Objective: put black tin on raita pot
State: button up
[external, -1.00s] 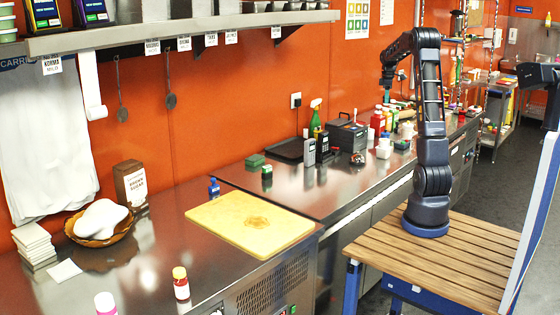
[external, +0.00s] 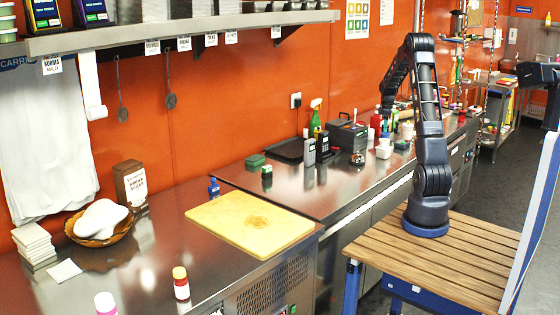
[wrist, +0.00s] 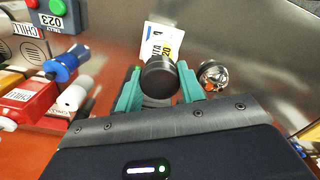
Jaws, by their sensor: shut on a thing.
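The black tin (wrist: 160,78) is a dark round thing between the teal fingers of my gripper (wrist: 160,90) in the wrist view. The fingers are shut on its sides. Just beyond it is a white label (wrist: 157,42) with partly hidden print that seems to read raita and 20. I cannot tell whether the label belongs to a pot, or whether the tin touches anything below. In the external view my gripper (external: 386,122) hangs over the far counter, and the tin in it is too small to make out. A small white pot (external: 384,151) stands near there; I cannot tell if it is the raita pot.
In the wrist view a small metal-and-red jar (wrist: 213,74) is right of my gripper. A blue bottle (wrist: 65,65), a red bottle (wrist: 25,97) and a white-capped one crowd the left. In the external view a dark box (external: 347,135) and green spray bottle (external: 315,118) stand left along the counter.

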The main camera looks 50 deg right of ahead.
aim_at(384, 139)
jog(key=shift+f, duration=2.15)
jog(key=shift+f, duration=0.1)
jog(key=o, duration=1)
